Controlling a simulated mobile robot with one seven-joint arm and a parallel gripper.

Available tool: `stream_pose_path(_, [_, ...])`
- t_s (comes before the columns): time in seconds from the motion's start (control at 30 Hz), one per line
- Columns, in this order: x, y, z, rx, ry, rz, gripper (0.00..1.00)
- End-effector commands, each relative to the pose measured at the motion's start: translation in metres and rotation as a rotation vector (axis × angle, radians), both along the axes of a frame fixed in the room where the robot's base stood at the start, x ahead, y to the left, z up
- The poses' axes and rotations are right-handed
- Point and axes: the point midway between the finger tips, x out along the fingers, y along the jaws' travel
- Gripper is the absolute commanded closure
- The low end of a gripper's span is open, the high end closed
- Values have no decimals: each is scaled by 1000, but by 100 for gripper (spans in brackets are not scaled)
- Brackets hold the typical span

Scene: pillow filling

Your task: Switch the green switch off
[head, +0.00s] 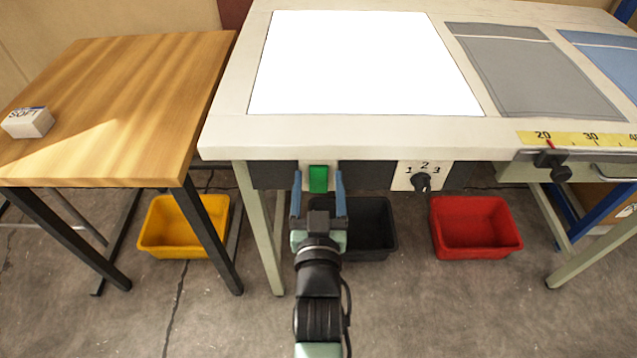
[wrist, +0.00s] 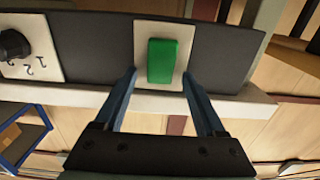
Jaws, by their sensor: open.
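The green switch (head: 318,179) is a rectangular rocker on a pale plate, set in the dark front panel under the white table's edge. In the wrist view the green switch (wrist: 162,61) shows in the upper middle, unobstructed. My gripper (head: 318,180) is open and empty, with its blue fingers at either side of the switch in the head view. In the wrist view my gripper (wrist: 160,78) points at the plate, with the fingertips near its lower left and right edges. I cannot tell whether they touch it.
A black dial (head: 421,182) marked 1, 2, 3 is to the right on the panel. A wooden table (head: 120,90) with a white box (head: 28,123) stands left. Yellow (head: 184,226), black (head: 368,232) and red (head: 474,227) bins sit below. A white lit panel (head: 355,60) lies on the worktable.

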Motion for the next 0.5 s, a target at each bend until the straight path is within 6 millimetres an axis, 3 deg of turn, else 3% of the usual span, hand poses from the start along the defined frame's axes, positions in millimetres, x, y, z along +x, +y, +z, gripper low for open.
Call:
stream_pose_path(0.1, [0,0,0,0,0,0,28])
stream_pose_path(0.5, [0,0,0,0,0,0,100])
